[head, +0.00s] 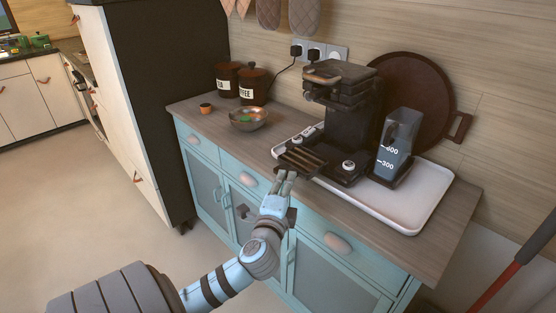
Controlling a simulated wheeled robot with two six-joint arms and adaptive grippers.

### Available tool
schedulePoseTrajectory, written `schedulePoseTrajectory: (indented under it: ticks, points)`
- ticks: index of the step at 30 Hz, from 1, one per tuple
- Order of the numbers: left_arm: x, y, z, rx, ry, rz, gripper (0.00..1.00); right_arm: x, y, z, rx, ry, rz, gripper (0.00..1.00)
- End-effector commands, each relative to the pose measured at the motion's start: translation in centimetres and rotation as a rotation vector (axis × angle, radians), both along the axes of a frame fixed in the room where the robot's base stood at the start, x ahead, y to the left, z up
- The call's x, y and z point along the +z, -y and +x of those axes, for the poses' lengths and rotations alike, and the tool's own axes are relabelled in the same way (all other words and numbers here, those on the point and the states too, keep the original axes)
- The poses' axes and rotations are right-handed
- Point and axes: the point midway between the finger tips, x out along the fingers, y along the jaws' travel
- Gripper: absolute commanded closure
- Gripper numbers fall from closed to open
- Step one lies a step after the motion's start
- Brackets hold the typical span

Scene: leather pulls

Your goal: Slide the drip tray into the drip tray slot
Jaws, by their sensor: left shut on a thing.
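The dark drip tray (303,158) with a slatted top is in the head view, at the front left of the black coffee machine (350,122). My left gripper (286,179) is shut on the drip tray's near end. The tray looks about level, and its far end is close to the machine's base. I cannot tell whether its far end is inside the slot; the slot opening is hidden. My right gripper is not in view.
The machine stands on a white tray (408,220) on the wooden counter (215,132). A water tank (396,150) is at its right, with a round brown board (425,85) behind. A metal bowl (248,119), small cup (206,109) and canisters (252,84) stand left.

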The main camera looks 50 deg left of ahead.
Motion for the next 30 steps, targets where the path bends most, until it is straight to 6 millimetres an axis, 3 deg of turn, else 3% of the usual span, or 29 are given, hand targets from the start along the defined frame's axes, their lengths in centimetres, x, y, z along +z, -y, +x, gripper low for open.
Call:
schedulePoseTrajectory:
  ticks: [5, 30]
  points:
    - [-0.9, 0.1, 1.8, -0.003, 0.003, -0.001, 1.0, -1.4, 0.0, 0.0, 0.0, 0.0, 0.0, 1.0]
    - [-0.8, -0.2, 10.5, -0.002, 0.002, 0.0, 1.0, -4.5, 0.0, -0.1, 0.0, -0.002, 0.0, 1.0]
